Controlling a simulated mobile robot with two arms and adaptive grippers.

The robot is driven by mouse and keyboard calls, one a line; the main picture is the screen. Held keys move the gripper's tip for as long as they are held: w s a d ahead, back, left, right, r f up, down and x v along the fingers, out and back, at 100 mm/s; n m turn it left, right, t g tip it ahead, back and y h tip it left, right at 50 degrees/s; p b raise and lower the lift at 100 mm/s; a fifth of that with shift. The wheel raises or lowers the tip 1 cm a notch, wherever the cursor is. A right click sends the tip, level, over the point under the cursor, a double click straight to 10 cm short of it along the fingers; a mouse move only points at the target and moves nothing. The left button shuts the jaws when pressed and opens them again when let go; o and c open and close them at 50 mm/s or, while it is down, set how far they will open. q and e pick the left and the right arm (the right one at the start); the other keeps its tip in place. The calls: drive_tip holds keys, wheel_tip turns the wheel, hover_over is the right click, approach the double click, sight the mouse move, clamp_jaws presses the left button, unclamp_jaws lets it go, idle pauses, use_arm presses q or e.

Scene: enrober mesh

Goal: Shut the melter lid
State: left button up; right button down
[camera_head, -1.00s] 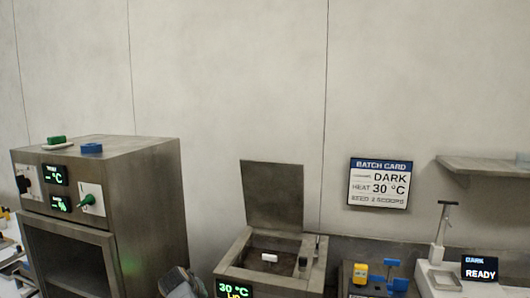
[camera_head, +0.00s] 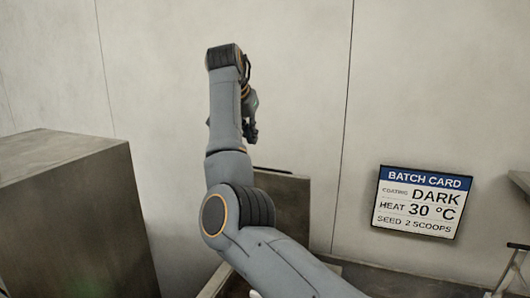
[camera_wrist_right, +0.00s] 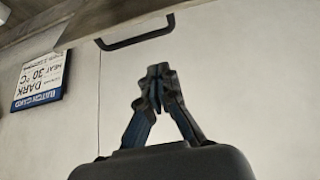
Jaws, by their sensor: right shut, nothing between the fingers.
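The melter lid (camera_head: 292,208) stands raised in the head view, partly hidden behind my right arm. The melter's opening is hidden or out of frame. My right gripper (camera_head: 250,135) is above the lid's top edge, close to the wall, and points downward. In the right wrist view its fingers (camera_wrist_right: 157,75) are shut with nothing between them. A dark bar handle (camera_wrist_right: 135,30) shows beyond the fingertips, at the edge of a brownish-grey surface that looks like the lid (camera_wrist_right: 215,12). A gap separates fingertips and handle. My left gripper is not in view.
A steel cabinet (camera_head: 70,205) stands at the left. The batch card (camera_head: 422,202) hangs on the wall at the right and appears upside down in the wrist view (camera_wrist_right: 40,80). A shelf end (camera_head: 520,181) shows at the right edge. Bare wall lies behind my arm.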

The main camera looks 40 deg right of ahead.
drive_tip(key=shift+w+d+f+p, duration=0.1)
drive_tip(key=shift+d+f+p, duration=0.15)
drive_tip(key=shift+f+p, duration=0.4)
drive_tip(key=p+x, duration=0.3)
drive_tip(key=x, duration=0.4)
drive_tip(key=shift+d, duration=0.2)
drive_tip(key=a, duration=0.1)
drive_tip(key=s+a+p, duration=0.1)
drive_tip(key=shift+a+f, duration=0.2)
drive_tip(key=shift+a, duration=0.15)
drive_tip(key=shift+s+a+p, duration=0.35)
drive_tip(key=shift+a, duration=0.15)
drive_tip(key=shift+f, duration=0.1)
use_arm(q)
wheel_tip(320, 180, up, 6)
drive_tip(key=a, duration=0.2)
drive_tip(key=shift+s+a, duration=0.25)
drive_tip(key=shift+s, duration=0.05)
use_arm(e)
drive_tip(key=shift+d+f, duration=0.1)
